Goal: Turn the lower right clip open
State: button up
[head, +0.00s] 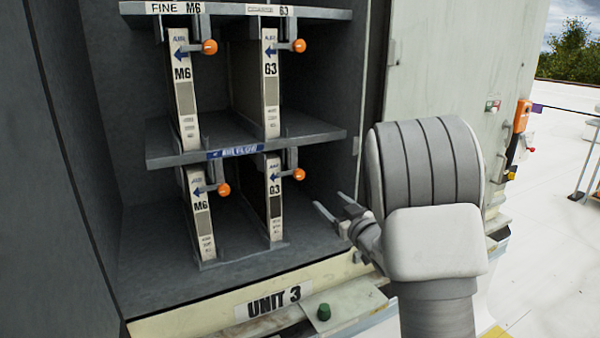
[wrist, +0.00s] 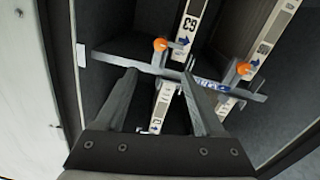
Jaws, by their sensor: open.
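The lower right clip (head: 298,174) is a grey lever with an orange knob, under the middle shelf. Its lever points sideways across the top of the lower G3 filter (head: 274,200), knob to the right. In the upside-down wrist view, the clip's knob (wrist: 160,44) shows just beyond the fingertips, with the lower G3 filter (wrist: 190,22) beside it. My gripper (head: 332,203) is open and empty, right of the clip and a little lower in the head view. In the wrist view my gripper (wrist: 158,73) has its fingers spread wide, apart from the knob.
The middle shelf (head: 170,156) carries a blue label. The lower left clip (head: 223,189) sits at the lower M6 filter (head: 201,215). Two more orange-knobbed clips are above. A sill marked UNIT 3 (head: 215,314) runs below, with a green knob (head: 323,312) in front.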

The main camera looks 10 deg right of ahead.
aim_at(300, 175)
jog(key=p+x, duration=0.3)
jog(key=x, duration=1.4)
jog(key=shift+w+a, duration=0.25)
jog(key=shift+w, duration=0.05)
grip_shut()
